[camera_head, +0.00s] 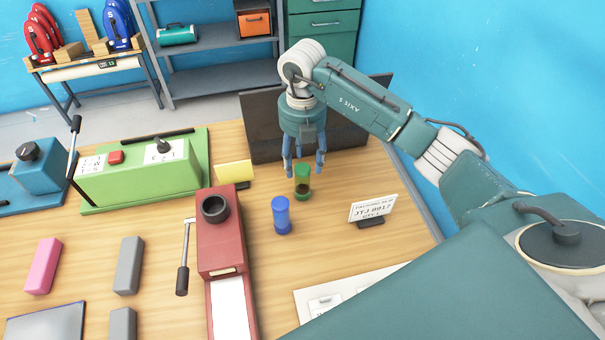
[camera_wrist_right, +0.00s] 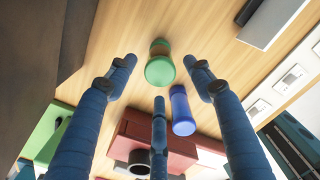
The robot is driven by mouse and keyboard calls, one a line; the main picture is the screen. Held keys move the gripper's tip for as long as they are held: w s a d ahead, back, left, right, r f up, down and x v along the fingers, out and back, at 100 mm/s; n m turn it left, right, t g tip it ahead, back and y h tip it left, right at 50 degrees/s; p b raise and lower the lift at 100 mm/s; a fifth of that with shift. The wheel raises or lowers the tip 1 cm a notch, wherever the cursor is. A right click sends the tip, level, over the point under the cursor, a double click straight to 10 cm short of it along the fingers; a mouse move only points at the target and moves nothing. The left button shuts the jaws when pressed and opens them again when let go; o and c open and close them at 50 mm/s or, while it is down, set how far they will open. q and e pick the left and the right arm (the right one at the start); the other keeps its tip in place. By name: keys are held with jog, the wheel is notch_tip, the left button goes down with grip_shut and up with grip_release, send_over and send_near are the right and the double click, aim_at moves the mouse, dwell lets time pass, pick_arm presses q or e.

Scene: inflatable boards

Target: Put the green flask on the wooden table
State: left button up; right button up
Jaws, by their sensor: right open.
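The green flask (camera_head: 302,182) stands upright on the wooden table (camera_head: 350,255), with dark contents showing low in it. My right gripper (camera_head: 304,170) is open and empty, its blue fingers pointing down just above and behind the flask. In the right wrist view the green flask (camera_wrist_right: 160,66) lies between the spread fingers, apart from them. A blue flask (camera_head: 281,215) stands in front of it and slightly left, and also shows in the right wrist view (camera_wrist_right: 181,110). My left gripper is not in view.
A red machine (camera_head: 218,235) with a lever stands left of the blue flask. A label stand (camera_head: 372,210) is at the right. A dark panel (camera_head: 262,125) stands behind. A green machine (camera_head: 140,170) and grey and pink blocks occupy the left side.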

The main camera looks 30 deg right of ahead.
notch_tip(320, 180, up, 7)
jog(key=shift+f+b, duration=0.1)
jog(key=shift+b, duration=0.45)
jog(key=shift+f, duration=0.1)
